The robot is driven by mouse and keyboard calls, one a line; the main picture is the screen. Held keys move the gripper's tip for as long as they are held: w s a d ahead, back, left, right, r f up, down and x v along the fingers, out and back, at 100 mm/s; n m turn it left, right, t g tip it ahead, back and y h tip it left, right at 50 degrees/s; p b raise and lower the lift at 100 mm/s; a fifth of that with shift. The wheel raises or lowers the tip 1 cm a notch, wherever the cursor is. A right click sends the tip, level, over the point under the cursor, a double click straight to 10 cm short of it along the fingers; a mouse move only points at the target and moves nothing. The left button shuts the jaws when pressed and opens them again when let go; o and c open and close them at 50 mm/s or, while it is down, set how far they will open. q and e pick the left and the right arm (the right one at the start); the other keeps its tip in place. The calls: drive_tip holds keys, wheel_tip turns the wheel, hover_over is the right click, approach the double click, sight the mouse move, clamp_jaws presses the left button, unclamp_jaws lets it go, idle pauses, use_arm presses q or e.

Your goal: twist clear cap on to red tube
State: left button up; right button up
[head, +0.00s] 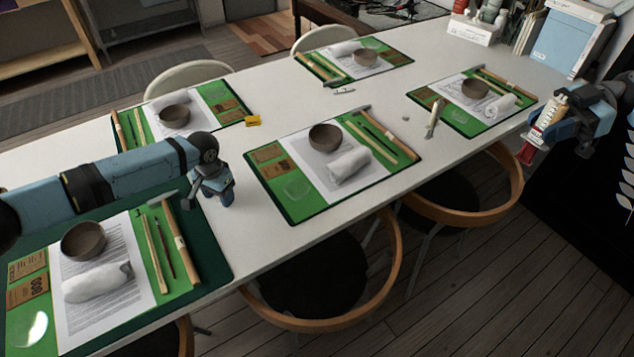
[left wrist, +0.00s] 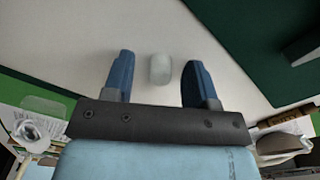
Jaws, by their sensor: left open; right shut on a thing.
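The clear cap (left wrist: 160,68) is a small translucent cylinder on the white table. In the left wrist view it lies between the two fingers of my left gripper (left wrist: 161,82), which is open, with a gap on both sides. In the head view my left gripper (head: 224,196) points down over the table, and the cap cannot be made out there. My right gripper (head: 556,124) is shut on the red tube (head: 526,154) at the far right, in the air beyond the table edge. The tube is tilted, its red end down and a beige part up.
Green mats (head: 290,205) with bowls, white rolled cloths and tools cover much of the white table (head: 260,255). Another tube (head: 434,118) and a small pale piece (head: 405,118) are further right. Chairs (head: 340,300) line the front.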

use_arm(q)
drive_tip(key=shift+c, duration=0.2)
clamp_jaws()
